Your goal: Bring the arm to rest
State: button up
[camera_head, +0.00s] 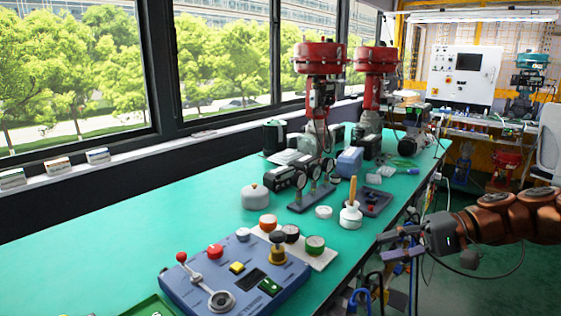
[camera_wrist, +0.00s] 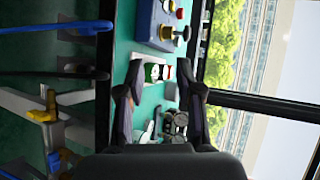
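My gripper (camera_head: 381,247) is at the right in the head view, beside the front edge of the green workbench (camera_head: 100,240). Its two fingers point left and stand apart, with nothing seen between them. My copper-coloured arm (camera_head: 515,215) reaches in from the right edge. In the wrist view my gripper (camera_wrist: 158,75) also shows two spread dark fingers, with the bench behind them. The blue control box (camera_head: 235,275) with levers and buttons sits on the bench to the left of my gripper; it also shows at the top of the wrist view (camera_wrist: 160,22).
A white pot with a wooden handle (camera_head: 351,215) stands near the bench edge by my gripper. A gauge assembly (camera_head: 310,185) and red-topped valves (camera_head: 320,58) stand farther back. Hoses and tools (camera_head: 370,290) hang below the edge. The bench's left part is clear.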

jog(key=s+a+r+n+g+h+p, duration=0.2)
jog(key=s+a+r+g+h+p, duration=0.35)
jog(key=s+a+p, duration=0.75)
jog(key=s+d+r+t+h+p, duration=0.1)
jog(key=s+d+r+h+p, duration=0.1)
jog(key=s+d+h+p, duration=0.2)
jog(key=s+d+r+t+h+p, duration=0.1)
jog(key=s+d+h+p, duration=0.3)
jog(key=s, duration=0.7)
jog(key=shift+s+d+r+p, duration=0.2)
jog(key=shift+s+r+p, duration=0.15)
jog(key=shift+p, duration=0.6)
